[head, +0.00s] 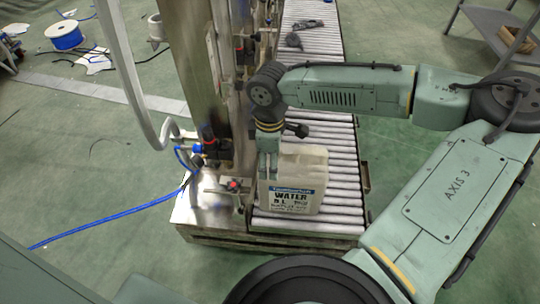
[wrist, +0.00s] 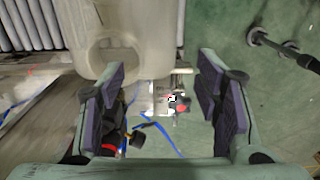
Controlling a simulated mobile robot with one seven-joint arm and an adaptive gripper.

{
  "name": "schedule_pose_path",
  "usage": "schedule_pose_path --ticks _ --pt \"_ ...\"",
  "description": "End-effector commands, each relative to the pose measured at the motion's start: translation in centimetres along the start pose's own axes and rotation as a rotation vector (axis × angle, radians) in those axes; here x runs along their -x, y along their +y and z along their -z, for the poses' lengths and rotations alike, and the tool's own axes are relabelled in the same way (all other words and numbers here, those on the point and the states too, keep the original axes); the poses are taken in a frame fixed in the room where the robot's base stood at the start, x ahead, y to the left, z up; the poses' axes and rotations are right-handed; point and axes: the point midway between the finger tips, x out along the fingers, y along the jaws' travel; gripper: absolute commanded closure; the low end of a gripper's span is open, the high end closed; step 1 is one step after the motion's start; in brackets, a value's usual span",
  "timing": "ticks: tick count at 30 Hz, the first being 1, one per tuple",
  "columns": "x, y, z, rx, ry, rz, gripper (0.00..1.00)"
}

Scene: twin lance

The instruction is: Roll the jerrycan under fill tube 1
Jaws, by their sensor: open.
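The jerrycan (head: 300,180) is pale, translucent and upright, with a blue and white water label. It stands near the close end of the roller conveyor (head: 340,160). My gripper (head: 268,170) points down at the can's left side, overlapping its edge in the head view. In the wrist view the jerrycan (wrist: 150,50) fills the upper middle, and my gripper (wrist: 162,75) is open with its two dark pads wide apart. Nothing is clamped between them; whether a pad touches the can I cannot tell. I cannot make out which part is fill tube 1.
A steel filler column (head: 200,80) with valves and fittings stands close along the conveyor's left side. A blue hose (head: 110,213) runs off left across the green floor. Dark tools (head: 300,30) lie on the far rollers. The rollers beyond the can look clear up to them.

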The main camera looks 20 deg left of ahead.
Motion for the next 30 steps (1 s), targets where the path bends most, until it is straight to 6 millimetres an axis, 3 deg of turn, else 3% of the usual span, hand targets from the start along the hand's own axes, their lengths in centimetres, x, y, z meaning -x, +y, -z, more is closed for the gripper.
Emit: schedule_pose_path --ticks 16,21,30 --pt "-8.8 0.1 0.2 0.004 0.002 -0.002 0.42" --pt "-9.9 0.1 0.2 0.003 0.003 -0.003 0.42" --pt "-10.1 0.1 0.2 0.003 0.004 -0.003 0.42"
